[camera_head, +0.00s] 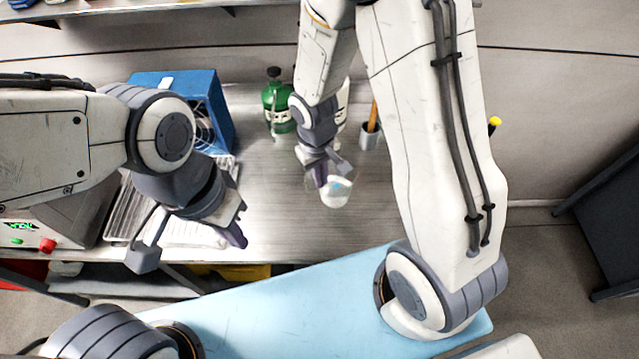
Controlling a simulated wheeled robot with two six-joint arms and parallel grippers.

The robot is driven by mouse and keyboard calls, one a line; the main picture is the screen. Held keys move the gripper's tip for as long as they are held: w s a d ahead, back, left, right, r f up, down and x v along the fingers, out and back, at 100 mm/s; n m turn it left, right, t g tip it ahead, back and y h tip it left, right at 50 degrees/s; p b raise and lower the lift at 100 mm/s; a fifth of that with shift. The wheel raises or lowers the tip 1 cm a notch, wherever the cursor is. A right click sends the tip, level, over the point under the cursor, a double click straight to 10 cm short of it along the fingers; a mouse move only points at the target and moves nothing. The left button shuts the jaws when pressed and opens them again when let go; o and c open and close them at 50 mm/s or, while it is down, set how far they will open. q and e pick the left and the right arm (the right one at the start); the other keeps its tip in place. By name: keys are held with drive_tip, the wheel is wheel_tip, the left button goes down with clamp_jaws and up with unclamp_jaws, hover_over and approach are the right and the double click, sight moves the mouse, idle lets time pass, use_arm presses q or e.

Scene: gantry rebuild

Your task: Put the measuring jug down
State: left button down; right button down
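The fingers hide part of the jug. I cannot tell whether its base touches the bench top. My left gripper (192,248) is at the bench's front left, its fingers wide apart with nothing between them.
A green bottle (277,105) stands behind the jug, and a grey cup (370,137) with a wooden handle stands to its right. A blue fan box (215,105) and a white rack (125,215) are at left. Bench space around the jug is clear.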

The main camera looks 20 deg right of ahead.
drive_tip(key=shift+w+a+f, duration=0.15)
drive_tip(key=shift+f, duration=2.05)
drive_tip(key=shift+f, duration=0.15)
drive_tip(key=c, duration=1)
unclamp_jaws()
drive_tip(key=shift+c, duration=0.2)
drive_tip(key=shift+r, duration=0.2)
